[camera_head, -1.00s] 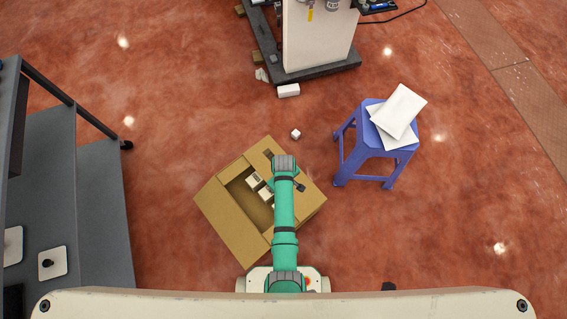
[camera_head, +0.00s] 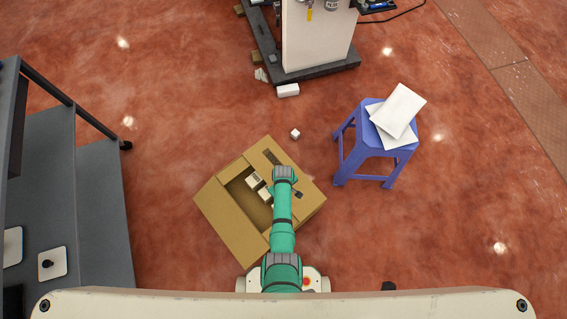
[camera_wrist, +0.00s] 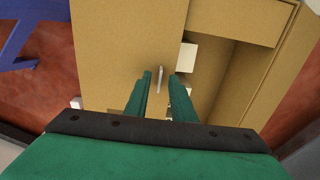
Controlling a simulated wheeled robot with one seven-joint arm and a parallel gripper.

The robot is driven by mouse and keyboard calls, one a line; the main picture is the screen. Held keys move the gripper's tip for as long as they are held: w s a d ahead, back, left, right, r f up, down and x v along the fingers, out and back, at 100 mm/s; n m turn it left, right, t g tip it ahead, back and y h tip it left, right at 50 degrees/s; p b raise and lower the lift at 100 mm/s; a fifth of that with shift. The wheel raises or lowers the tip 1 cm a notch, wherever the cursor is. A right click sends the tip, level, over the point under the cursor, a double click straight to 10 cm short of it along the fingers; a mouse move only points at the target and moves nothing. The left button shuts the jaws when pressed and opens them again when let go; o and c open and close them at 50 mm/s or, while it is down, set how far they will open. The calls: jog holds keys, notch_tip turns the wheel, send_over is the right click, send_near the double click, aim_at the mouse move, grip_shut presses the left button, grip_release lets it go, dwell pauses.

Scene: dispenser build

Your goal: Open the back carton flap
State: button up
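The brown carton (camera_head: 228,220) stands on the floor in front of me, with an opening along its middle. Its back flap (camera_head: 262,150) lies at the far side in the head view, with a dark slot in it. My gripper (camera_head: 285,178) is over the right part of the carton in the head view. In the wrist view, my gripper's two green fingers (camera_wrist: 161,80) are apart, above a brown carton panel (camera_wrist: 125,40). A thin pale sliver shows between them; I cannot tell what it is. Small white boxes (camera_head: 253,181) sit inside the carton, partly hidden by my arm.
A blue stool (camera_head: 342,160) with white sheets stands to the right. A small white cube (camera_head: 295,134) lies behind the carton, and a white block (camera_head: 288,90) lies near the machine base (camera_head: 330,75). A grey shelf unit (camera_head: 100,200) is at the left.

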grip_shut()
dwell(1.5)
